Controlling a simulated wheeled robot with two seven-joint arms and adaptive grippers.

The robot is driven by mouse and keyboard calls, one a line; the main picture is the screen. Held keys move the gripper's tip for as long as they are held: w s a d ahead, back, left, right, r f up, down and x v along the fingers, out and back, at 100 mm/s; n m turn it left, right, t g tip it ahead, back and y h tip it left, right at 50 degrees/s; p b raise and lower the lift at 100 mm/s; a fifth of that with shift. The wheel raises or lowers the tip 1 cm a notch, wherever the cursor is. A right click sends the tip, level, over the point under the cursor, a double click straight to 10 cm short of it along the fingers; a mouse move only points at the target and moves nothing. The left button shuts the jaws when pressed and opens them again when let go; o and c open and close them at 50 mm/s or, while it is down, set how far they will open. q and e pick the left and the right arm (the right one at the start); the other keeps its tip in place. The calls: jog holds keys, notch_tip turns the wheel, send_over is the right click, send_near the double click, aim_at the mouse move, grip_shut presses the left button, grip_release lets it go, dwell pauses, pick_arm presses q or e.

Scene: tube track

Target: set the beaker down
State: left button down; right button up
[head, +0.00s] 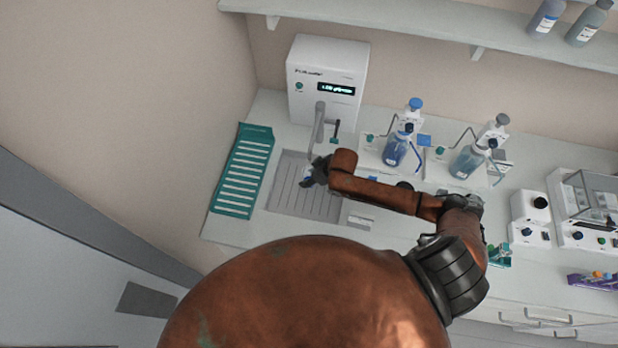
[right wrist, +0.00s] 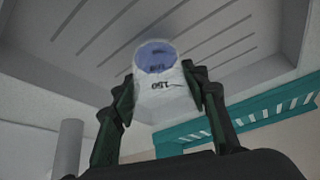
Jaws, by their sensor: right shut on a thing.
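The beaker (right wrist: 163,90) is between the fingers of my right gripper (right wrist: 164,85) in the right wrist view. It is pale and clear, with dark marks that include "150" and a blue patch at its far end. The right gripper is shut on its sides. In the head view my right gripper (head: 317,172) is over the grey ribbed drain tray (head: 326,207), below the white dispenser's spout. The beaker is mostly hidden there by the gripper. I cannot tell whether the beaker touches the tray. My left gripper does not show.
The white dispenser (head: 326,65) stands behind the tray, with its spout (head: 318,125) close to the gripper. A teal slotted rack (head: 243,172) lies to the left. Two bottles of blue liquid (head: 397,150) (head: 467,161) stand on bench units to the right. A shelf (head: 420,22) runs above.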

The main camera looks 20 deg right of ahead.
jog(key=shift+f, duration=0.5)
jog(key=o, duration=1)
jog(key=shift+f, duration=0.1)
jog(key=v, duration=1.2)
